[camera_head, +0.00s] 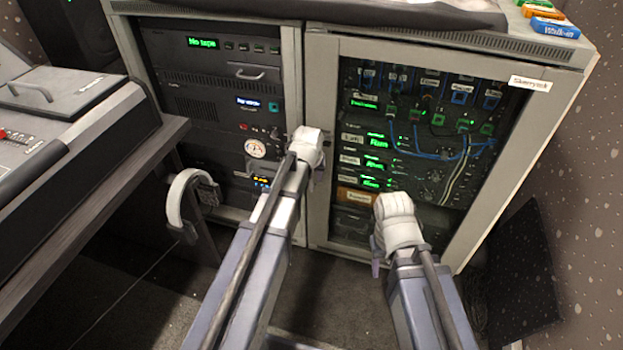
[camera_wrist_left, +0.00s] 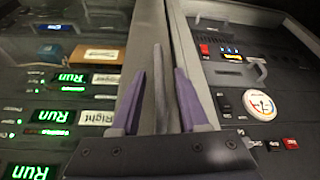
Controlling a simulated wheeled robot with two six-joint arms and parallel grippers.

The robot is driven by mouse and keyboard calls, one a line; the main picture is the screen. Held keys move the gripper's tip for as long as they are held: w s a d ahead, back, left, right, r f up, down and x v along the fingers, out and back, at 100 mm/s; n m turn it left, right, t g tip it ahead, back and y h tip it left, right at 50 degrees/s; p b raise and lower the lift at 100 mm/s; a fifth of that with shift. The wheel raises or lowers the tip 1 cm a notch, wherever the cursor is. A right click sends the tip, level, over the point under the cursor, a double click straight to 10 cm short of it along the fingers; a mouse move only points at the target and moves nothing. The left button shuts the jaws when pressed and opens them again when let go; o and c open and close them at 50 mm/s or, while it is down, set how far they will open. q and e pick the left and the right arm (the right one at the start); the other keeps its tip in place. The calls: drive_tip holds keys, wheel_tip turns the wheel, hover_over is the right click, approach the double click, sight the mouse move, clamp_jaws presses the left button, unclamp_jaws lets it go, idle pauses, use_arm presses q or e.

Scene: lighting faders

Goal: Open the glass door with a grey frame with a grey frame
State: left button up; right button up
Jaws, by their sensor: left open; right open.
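The glass door (camera_head: 347,60) with a grey frame is the front of the right-hand rack cabinet, and it looks shut. Lit green "Run" displays show through its glass, also in the left wrist view (camera_wrist_left: 60,100). My left gripper (camera_head: 308,142) is at the door's left frame, its fingertips hidden in the head view. In the left wrist view its purple fingers (camera_wrist_left: 160,85) are open, one each side of a slim upright grey bar (camera_wrist_left: 159,75), seemingly the door's handle. I cannot tell whether they touch it. My right gripper (camera_head: 394,212) is before the lower glass, its fingers mostly hidden.
An open-fronted rack (camera_head: 205,85) with a round gauge stands to the left of the door. A mixing desk (camera_head: 75,115) is at the far left, with a white curved object (camera_head: 188,190) beside it. Dark floor (camera_head: 325,280) shows between my arms.

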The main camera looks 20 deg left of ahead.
use_arm(q)
clamp_jaws()
idle(1.4)
